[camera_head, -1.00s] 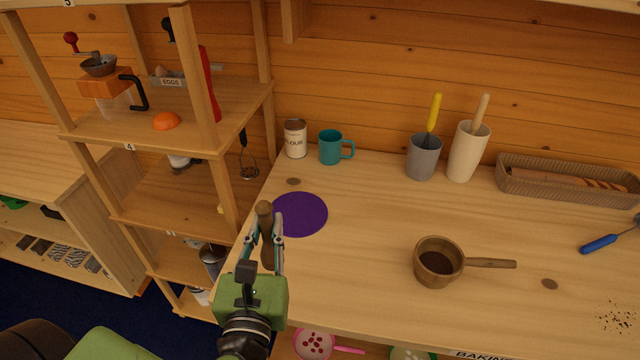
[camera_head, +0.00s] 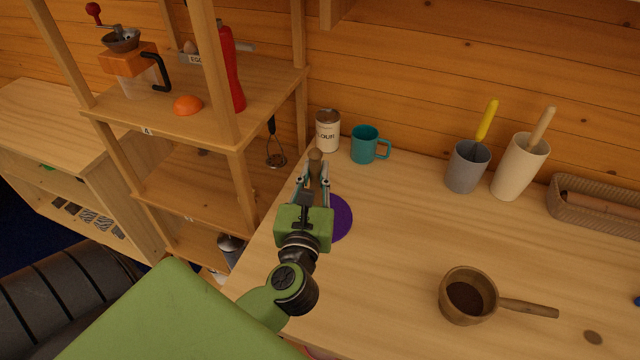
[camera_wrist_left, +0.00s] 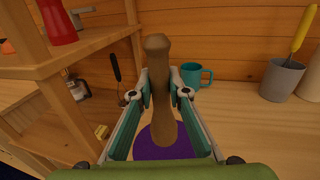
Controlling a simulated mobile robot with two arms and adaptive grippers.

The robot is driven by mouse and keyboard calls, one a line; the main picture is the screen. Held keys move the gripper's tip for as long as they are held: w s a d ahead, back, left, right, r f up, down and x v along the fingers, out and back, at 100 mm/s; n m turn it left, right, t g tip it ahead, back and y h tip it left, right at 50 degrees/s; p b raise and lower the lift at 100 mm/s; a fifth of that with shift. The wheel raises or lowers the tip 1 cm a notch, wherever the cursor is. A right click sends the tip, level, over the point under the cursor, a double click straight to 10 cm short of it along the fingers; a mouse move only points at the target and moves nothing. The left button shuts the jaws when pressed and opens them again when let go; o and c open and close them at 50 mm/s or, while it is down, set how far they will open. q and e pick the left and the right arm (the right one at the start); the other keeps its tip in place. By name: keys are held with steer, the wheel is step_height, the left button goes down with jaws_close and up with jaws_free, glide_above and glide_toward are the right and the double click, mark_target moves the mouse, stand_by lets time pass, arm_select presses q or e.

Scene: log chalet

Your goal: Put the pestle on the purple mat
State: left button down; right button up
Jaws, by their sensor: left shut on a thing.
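The brown wooden pestle (camera_wrist_left: 160,90) stands roughly upright between the fingers of my left gripper (camera_wrist_left: 160,95), which is shut on it. In the head view the pestle's top (camera_head: 316,158) shows above my left gripper (camera_head: 314,182). The round purple mat (camera_head: 342,218) lies on the counter, partly hidden behind the gripper. In the left wrist view the mat (camera_wrist_left: 150,147) shows behind the pestle's lower part. I cannot tell whether the pestle touches it. My right gripper is not in view.
A flour can (camera_head: 327,131) and a teal mug (camera_head: 366,146) stand just behind the mat. A wooden shelf (camera_head: 200,110) rises at the left. A brown handled pot (camera_head: 468,296) stands to the right. The counter between is clear.

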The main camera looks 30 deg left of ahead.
mark_target(319, 177)
arm_select(q)
steer(key=w+f, duration=0.2)
steer(key=f, duration=0.1)
steer(key=w+a+f, duration=0.1)
steer(key=shift+a+f, duration=0.1)
steer(key=shift+f, duration=0.05)
steer(key=f, duration=0.4)
steer(key=shift+w+a+f, duration=0.1)
steer(key=shift+w+a, duration=0.1)
steer(key=shift+w, duration=0.2)
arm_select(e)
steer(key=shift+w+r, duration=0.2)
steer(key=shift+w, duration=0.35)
arm_select(q)
steer(key=shift+f, duration=0.25)
steer(key=c, duration=1.9)
jaws_free()
steer(key=shift+r, duration=0.1)
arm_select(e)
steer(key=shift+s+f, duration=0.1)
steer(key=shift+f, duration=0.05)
